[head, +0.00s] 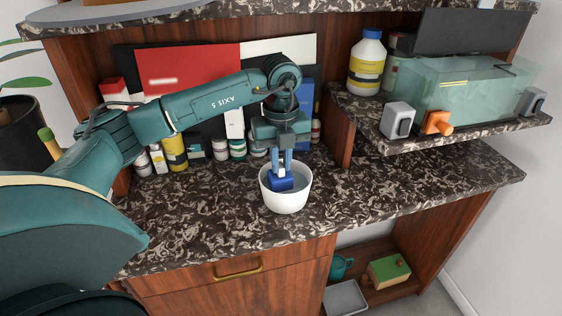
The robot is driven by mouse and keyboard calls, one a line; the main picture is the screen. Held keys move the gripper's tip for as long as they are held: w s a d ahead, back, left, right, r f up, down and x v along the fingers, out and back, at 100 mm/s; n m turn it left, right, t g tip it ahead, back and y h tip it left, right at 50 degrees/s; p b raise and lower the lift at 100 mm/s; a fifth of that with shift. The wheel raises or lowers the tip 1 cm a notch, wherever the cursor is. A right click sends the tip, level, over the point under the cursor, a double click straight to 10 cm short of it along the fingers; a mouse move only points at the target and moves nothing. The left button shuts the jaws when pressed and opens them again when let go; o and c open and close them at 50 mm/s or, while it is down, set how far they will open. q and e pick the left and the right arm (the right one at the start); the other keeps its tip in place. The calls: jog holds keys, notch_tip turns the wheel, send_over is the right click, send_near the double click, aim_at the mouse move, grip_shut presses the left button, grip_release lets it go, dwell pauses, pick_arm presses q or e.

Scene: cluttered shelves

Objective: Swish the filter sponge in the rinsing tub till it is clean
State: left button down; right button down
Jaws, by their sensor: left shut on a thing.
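The rinsing tub (287,202) is a white round bowl on the dark marbled counter, near its front middle. My left gripper (281,171) points down into the tub from above. It is shut on the blue filter sponge (282,184), which sits within the tub's rim. The lower part of the sponge and the water line are hard to make out. My right gripper is not in view.
Bottles and jars, among them a yellow one (174,152), stand along the back panel. A glass tank (455,95) and a yellow-labelled bottle (367,64) stand on the raised right shelf. The counter right of the tub is clear.

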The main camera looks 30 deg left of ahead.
pick_arm(q)
notch_tip(320, 180, up, 5)
jog(key=p, duration=0.3)
jog(key=shift+f, duration=0.1)
jog(key=shift+r+p, duration=0.65)
jog(key=shift+r, duration=0.2)
jog(key=shift+r+p, duration=0.4)
jog(key=shift+r, duration=0.2)
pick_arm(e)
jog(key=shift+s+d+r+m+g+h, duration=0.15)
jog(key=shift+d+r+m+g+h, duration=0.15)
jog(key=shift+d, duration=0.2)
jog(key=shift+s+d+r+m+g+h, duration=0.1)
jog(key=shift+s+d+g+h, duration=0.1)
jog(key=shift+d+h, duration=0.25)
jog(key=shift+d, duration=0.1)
